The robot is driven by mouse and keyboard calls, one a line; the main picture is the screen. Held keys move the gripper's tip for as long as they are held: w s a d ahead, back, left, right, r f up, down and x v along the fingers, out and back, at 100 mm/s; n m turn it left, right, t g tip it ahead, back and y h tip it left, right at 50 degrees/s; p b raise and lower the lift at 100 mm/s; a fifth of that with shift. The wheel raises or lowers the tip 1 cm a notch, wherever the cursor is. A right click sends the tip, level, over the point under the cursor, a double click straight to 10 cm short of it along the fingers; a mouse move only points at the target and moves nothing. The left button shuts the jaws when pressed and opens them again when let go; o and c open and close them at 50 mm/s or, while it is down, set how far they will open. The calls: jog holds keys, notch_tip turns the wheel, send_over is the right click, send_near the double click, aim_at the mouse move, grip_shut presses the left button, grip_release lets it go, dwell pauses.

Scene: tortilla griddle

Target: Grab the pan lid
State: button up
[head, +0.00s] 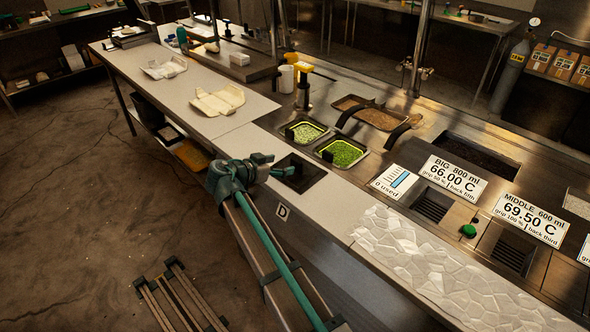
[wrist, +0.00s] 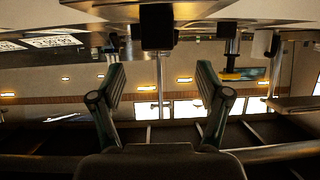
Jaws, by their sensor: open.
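A black block (wrist: 157,27), which looks like the lid's handle, lies ahead of the gap between the fingers, apart from both. The wrist picture appears upside down.
Two pans of green filling (head: 345,153) sit close behind the lid. A brown tray (head: 372,114) with dark handles near it lies further back. Folded wraps (head: 218,101) rest on the white counter at left. A pale patterned slab (head: 420,262) lies at right.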

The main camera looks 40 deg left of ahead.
aim_at(296, 160)
jog(key=x, duration=0.3)
jog(key=shift+r+p, duration=0.15)
jog(key=shift+p, duration=0.15)
jog(key=shift+w+d+p, duration=0.15)
jog(key=shift+w+p, duration=0.3)
jog(key=shift+w, duration=0.05)
jog(key=p+x, duration=0.1)
jog(key=x, duration=0.2)
jog(key=shift+w+p, duration=0.25)
jog(key=shift+p, duration=0.1)
jog(key=shift+w+d, duration=0.1)
jog(key=shift+w, duration=0.2)
jog(key=c, duration=1.3)
jog(key=shift+c, duration=0.2)
